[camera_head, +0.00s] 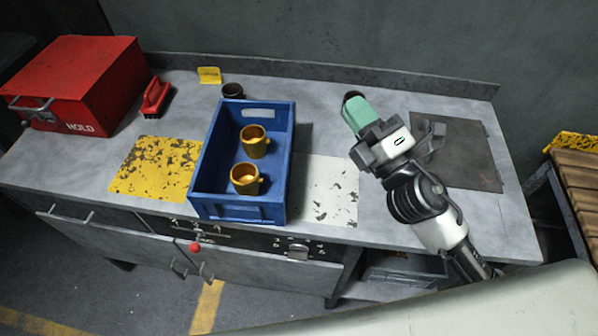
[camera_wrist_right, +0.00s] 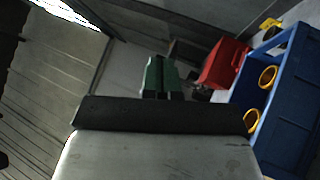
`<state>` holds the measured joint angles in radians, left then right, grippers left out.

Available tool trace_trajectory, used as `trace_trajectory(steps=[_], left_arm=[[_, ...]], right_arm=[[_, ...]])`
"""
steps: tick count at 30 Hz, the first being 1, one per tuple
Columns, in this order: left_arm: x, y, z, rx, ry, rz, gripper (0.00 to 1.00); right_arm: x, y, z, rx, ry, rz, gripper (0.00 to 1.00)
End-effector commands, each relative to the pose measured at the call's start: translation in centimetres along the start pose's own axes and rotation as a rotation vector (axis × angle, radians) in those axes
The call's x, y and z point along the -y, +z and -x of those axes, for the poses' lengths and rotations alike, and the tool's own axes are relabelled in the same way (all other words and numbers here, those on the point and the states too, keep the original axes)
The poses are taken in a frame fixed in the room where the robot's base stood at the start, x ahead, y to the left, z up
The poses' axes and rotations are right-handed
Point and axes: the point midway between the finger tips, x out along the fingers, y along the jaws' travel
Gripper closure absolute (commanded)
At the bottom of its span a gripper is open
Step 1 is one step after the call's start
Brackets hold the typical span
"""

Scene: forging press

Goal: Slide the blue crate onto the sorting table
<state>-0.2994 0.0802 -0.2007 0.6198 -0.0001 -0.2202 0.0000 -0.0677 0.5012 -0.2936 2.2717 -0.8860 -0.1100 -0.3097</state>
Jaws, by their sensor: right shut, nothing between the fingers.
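The blue crate (camera_head: 238,212) stands upright on the grey bench top, partly over a yellow worn patch and a white worn patch. Two yellow mugs (camera_head: 255,147) (camera_head: 244,179) stand inside it. The crate also shows at the right of the right wrist view (camera_wrist_right: 290,110). My right gripper (camera_head: 356,112) has green fingers, is shut and empty, and hovers right of the crate, apart from it. Its fingers show in the right wrist view (camera_wrist_right: 158,77). A slatted wooden surface (camera_head: 577,190) is at the far right; I cannot tell whether it is the sorting table. My left gripper is out of view.
A red box (camera_head: 75,80) and a red brush (camera_head: 156,97) are at the back left of the grey bench (camera_head: 330,130). A dark cup (camera_head: 232,90) and a yellow card (camera_head: 209,75) are behind the crate. A dark plate (camera_head: 465,155) lies on the right. A gap separates bench and slatted surface.

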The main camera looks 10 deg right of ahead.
Motion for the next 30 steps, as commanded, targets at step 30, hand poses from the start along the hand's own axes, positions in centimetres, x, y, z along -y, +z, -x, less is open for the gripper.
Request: trace_trajectory(steps=[30], left_arm=[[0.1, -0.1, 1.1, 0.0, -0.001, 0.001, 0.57]], right_arm=[[10.2, -1.3, 5.2, -1.57, -0.113, 1.376, 1.0]])
